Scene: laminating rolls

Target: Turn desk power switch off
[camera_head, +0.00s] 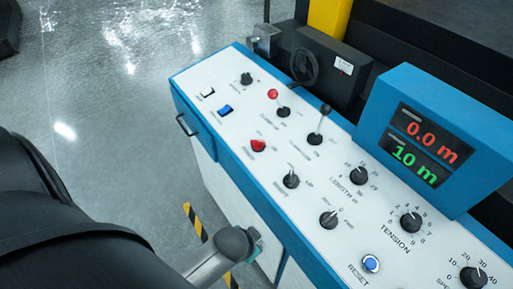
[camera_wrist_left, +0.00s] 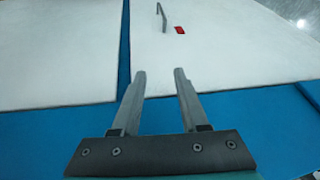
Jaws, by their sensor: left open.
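The control desk (camera_head: 262,173) has a white sloping top with a blue edge. In the left wrist view, my left gripper (camera_wrist_left: 159,74) is open and empty, pointing at a white panel (camera_wrist_left: 230,60) with a small red part (camera_wrist_left: 180,30) and a grey handle-like piece (camera_wrist_left: 162,17) beyond the fingertips. My right gripper is out of view.
A blue display box (camera_head: 440,130) reading 0.0 m and 10 m stands at the right. A black lever (camera_head: 321,122), several knobs and a blue reset button (camera_head: 371,263) are on the desk. A handwheel (camera_head: 304,67) is behind. Bare grey floor (camera_head: 110,110) lies left.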

